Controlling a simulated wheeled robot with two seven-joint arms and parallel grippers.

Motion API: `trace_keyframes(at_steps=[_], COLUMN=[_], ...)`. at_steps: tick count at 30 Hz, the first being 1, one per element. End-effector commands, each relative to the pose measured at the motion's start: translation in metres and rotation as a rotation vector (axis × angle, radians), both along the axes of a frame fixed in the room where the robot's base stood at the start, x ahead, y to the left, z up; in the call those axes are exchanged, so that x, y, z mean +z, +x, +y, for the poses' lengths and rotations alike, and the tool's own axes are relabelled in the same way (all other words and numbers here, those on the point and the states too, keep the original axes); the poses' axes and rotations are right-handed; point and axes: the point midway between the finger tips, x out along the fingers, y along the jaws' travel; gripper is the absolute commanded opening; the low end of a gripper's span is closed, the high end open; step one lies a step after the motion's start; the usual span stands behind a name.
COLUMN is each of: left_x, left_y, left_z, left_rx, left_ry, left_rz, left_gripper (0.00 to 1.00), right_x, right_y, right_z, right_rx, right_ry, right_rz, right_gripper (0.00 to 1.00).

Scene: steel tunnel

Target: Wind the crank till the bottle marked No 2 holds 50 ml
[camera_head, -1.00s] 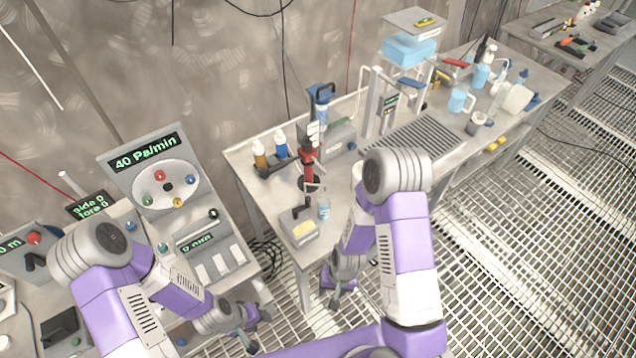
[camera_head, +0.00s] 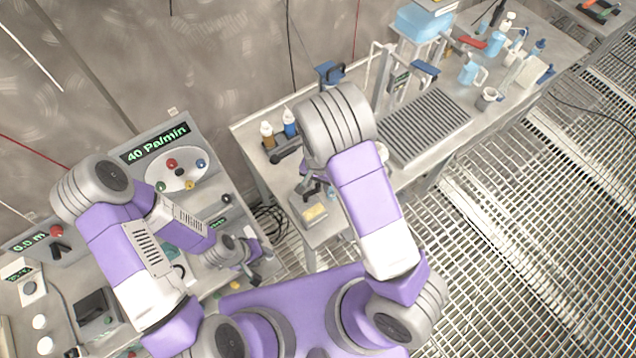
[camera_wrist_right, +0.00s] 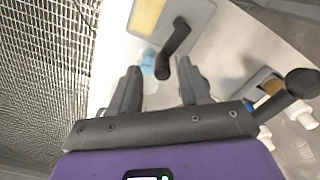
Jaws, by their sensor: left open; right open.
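My right gripper (camera_head: 313,184) is open and empty above the front left part of the bench. In the right wrist view its fingers (camera_wrist_right: 162,74) are spread, with a black upright handle (camera_wrist_right: 176,42) just beyond and between them. A small pale blue bottle (camera_wrist_right: 150,66) shows partly past the left finger; no marking or level can be read. A second black bar with a round knob (camera_wrist_right: 302,82) reaches in from the right; which part is the crank I cannot tell. My left gripper (camera_head: 258,264) is open and empty, low beside the console.
A grey block with a yellow pad (camera_head: 314,212) stands at the bench's front left corner. The console (camera_head: 160,150) reads 40 Pa/min. A ribbed tray (camera_head: 425,125) lies right of my right arm.

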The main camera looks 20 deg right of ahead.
Motion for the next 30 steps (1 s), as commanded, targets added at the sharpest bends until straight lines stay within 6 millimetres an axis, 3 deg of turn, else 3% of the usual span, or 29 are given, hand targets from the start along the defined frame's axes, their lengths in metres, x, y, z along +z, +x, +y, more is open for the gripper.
trace_keyframes(at_steps=[6,14,23,30], left_x=[-0.001,-0.001,-0.001,-0.003], left_y=[0.001,0.001,0.001,0.001], left_z=[0.0,0.0,0.0,0.0], left_rx=[0.0,0.0,0.0,0.0], left_ry=[0.0,0.0,0.0,0.0], left_rz=[-0.001,-0.001,-0.001,-0.001], left_gripper=[0.43,0.43,0.43,0.43], right_x=[-0.019,-0.019,-0.019,-0.02], right_y=[0.0,0.001,0.0,0.003], right_z=[0.0,0.0,0.0,0.001], right_rx=[0.002,0.002,0.002,0.062], right_ry=[-0.001,0.0,0.0,0.002], right_rz=[-0.001,-0.002,-0.001,-0.001], right_gripper=[0.47,0.47,0.02,0.0])
